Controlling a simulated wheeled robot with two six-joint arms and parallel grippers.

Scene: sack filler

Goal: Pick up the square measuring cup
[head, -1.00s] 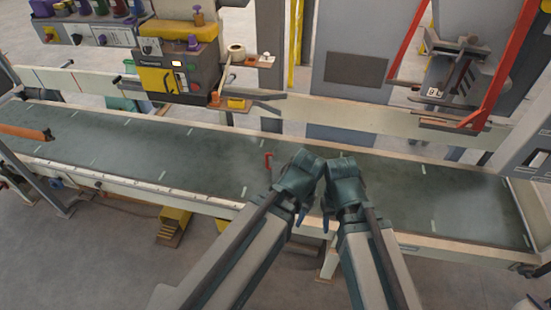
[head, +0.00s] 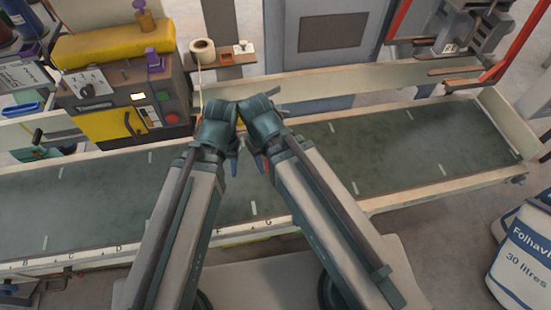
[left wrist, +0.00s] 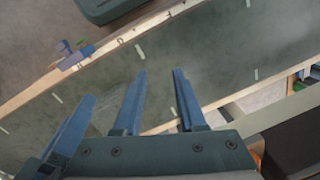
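I cannot make out a square measuring cup for certain in either view. My left gripper (head: 231,160) and my right gripper (head: 259,163) hang close together over the dark green belt, fingers pointing down, in the middle of the head view. In the left wrist view, the left gripper (left wrist: 161,74) has two blue fingers apart with only belt showing between them. Another blue finger-like part stands to their left. The right gripper's fingers are mostly hidden, so its opening cannot be told.
The long conveyor belt (head: 410,150) has pale raised rails. Behind it at left stands a control box (head: 120,95) with a yellow top and small purple items. A tape roll (head: 203,52) sits on a shelf. A white sack (head: 525,260) is at lower right. The belt's right part is clear.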

